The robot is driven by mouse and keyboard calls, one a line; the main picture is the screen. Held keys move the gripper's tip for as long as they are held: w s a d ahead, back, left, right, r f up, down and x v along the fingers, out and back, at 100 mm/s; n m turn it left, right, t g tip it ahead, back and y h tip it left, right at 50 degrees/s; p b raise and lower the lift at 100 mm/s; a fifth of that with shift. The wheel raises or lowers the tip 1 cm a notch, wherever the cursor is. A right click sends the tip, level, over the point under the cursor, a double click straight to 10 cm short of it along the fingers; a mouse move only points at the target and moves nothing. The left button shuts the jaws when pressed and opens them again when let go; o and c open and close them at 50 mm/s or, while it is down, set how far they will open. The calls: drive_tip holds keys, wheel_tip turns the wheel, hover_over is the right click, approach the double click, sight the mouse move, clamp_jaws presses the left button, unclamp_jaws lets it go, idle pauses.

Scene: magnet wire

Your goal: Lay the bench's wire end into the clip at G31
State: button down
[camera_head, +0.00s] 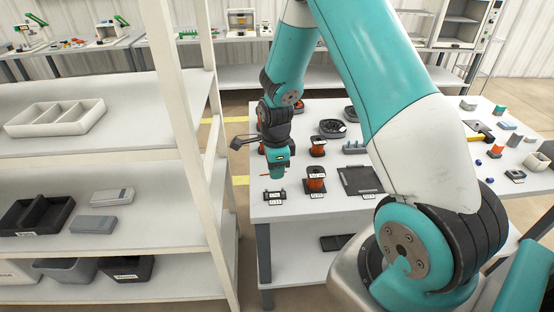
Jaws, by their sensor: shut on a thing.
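My gripper (280,172) points down over the near left part of the white bench, above and slightly behind a small black clip fixture (274,195) with a white label. The label seems to read G31, but it is too small to be sure. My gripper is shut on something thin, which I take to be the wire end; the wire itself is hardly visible. An orange spool (316,180) stands upright on a labelled black base to the right of the clip. A second orange spool (317,148) stands behind it.
A dark tray (360,181) lies right of the near spool. A black round part (332,128) and a yellow-headed tool (482,137) lie farther back. A white shelf rack (183,150) stands close on the left. The bench's front edge is just below the clip.

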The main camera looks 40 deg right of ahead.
sight(277, 195)
drive_tip(key=shift+d+f+m, duration=0.15)
drive_tip(key=shift+d+m, duration=0.1)
drive_tip(key=shift+m, duration=0.35)
wheel_tip(277, 195, down, 6)
drive_tip(key=b, duration=0.5)
drive_tip(key=shift+r, duration=0.2)
drive_tip(key=shift+f+b, duration=0.45)
drive_tip(key=shift+f, duration=0.05)
drive_tip(key=c, duration=0.9)
unclamp_jaws()
drive_tip(key=shift+c, duration=0.2)
drive_tip(key=shift+r, duration=0.1)
wheel_tip(277, 195, up, 5)
drive_tip(key=p, duration=0.4)
